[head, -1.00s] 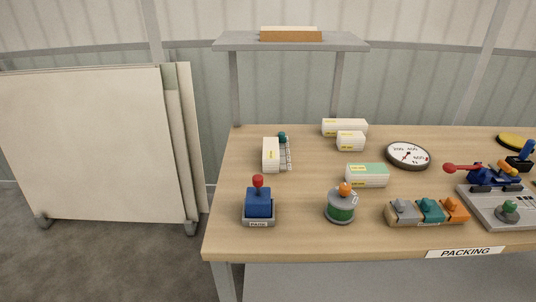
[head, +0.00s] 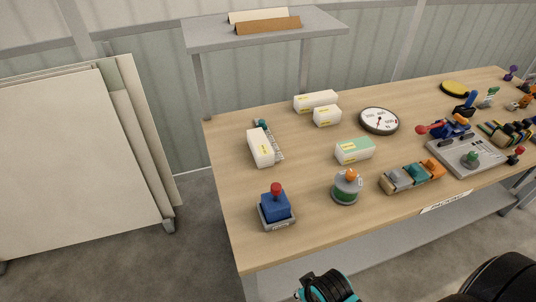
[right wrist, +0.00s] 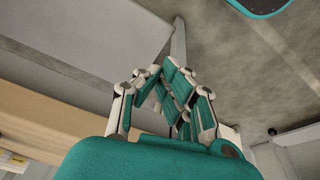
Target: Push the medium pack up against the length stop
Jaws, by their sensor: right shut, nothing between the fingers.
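A white pack with a yellow label (head: 260,148) lies on the table at the left, right beside a scale strip (head: 273,145). A teal knob (head: 261,123) stands at the strip's far end, probably the length stop. A small gap seems to part pack and knob. A longer white pack (head: 316,101) and a shorter one (head: 327,115) lie at the back. I take the one by the scale as the medium pack. My right gripper (right wrist: 178,82) shows in the right wrist view, shut and empty, away from the packs. My left gripper is not in view.
A dial (head: 379,121) lies behind. A shelf (head: 265,32) rises at the back.

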